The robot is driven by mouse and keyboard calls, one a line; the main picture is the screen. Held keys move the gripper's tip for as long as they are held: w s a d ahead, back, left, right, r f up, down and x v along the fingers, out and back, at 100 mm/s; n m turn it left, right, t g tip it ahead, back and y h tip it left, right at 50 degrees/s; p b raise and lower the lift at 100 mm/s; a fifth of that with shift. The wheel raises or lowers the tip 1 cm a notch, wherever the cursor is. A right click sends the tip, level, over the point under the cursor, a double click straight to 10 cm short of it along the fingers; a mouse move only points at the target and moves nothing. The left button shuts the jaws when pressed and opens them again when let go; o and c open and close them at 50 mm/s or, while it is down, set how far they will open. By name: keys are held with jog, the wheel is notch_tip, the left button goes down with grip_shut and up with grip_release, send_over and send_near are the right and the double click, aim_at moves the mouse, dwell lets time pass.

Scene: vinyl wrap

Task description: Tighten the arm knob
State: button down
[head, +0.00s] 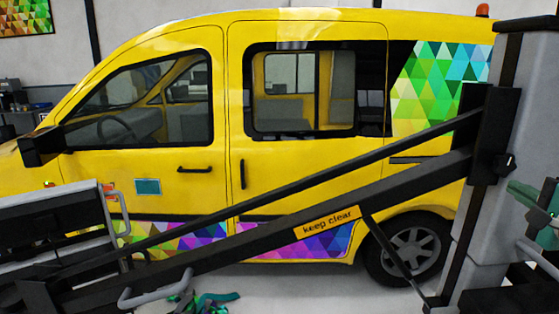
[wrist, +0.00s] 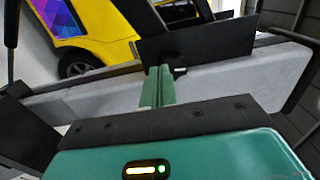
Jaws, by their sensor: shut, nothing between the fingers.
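The arm knob (head: 505,162) is a small black knob on the dark bracket where the long black arm meets the grey column at the right of the head view. In the wrist view a small black knob-like part (wrist: 180,71) shows beside the fingertips, below a black plate. My gripper (head: 516,187) shows in part at the right edge of the head view, just below and right of the knob. In the wrist view its green fingers (wrist: 158,70) are together and empty. They look close to the knob; whether they touch it I cannot tell.
The grey column (head: 480,225) stands at the right. The black arm (head: 250,242) with a "keep clear" label (head: 328,220) slopes down to the left across the yellow van (head: 190,185). Green straps or scraps (head: 205,300) lie on the floor at the bottom.

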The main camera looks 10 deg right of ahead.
aim_at(486, 155)
jog(key=shift+w+d, duration=0.2)
jog(key=shift+w, duration=2.95)
jog(key=shift+d+r, duration=0.1)
jog(key=shift+d, duration=0.1)
jog(key=shift+r, duration=0.25)
jog(key=shift+a+r, duration=0.1)
jog(key=shift+r, duration=0.55)
jog(key=shift+s+r, duration=0.1)
jog(key=shift+r, duration=0.25)
jog(key=shift+d+r, duration=0.2)
